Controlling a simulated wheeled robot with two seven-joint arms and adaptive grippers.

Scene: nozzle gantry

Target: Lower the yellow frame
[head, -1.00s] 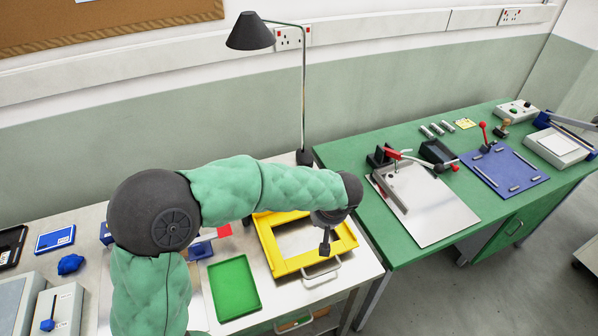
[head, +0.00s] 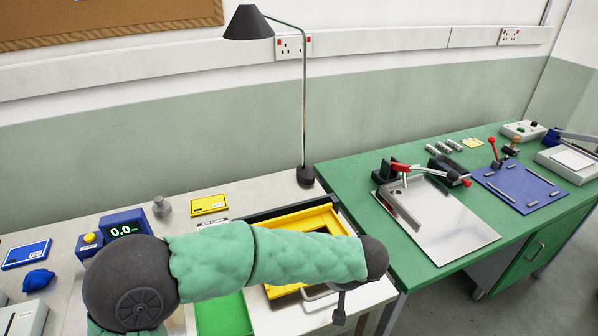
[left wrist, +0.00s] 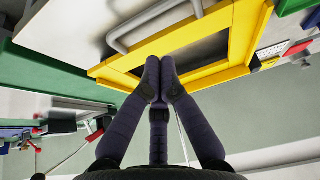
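The yellow frame (head: 300,220) lies at the right end of the grey bench, partly hidden by my left arm. In the left wrist view it (left wrist: 243,38) fills the upper middle, with a dark opening inside it. A grey bar handle (left wrist: 118,42) shows beside its outer edge; in the head view the handle (head: 322,291) is by the bench front. My left gripper (left wrist: 159,62) has its fingertips together in front of the frame. Nothing shows between them, and I cannot tell whether they touch the frame. My right gripper is not in view.
A green tray (head: 222,314) lies left of the frame. A black lamp (head: 305,176) stands behind it. The green bench (head: 345,178) on the right carries a metal plate (head: 440,220) and a blue board (head: 512,182). A display box (head: 122,228) stands at the left.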

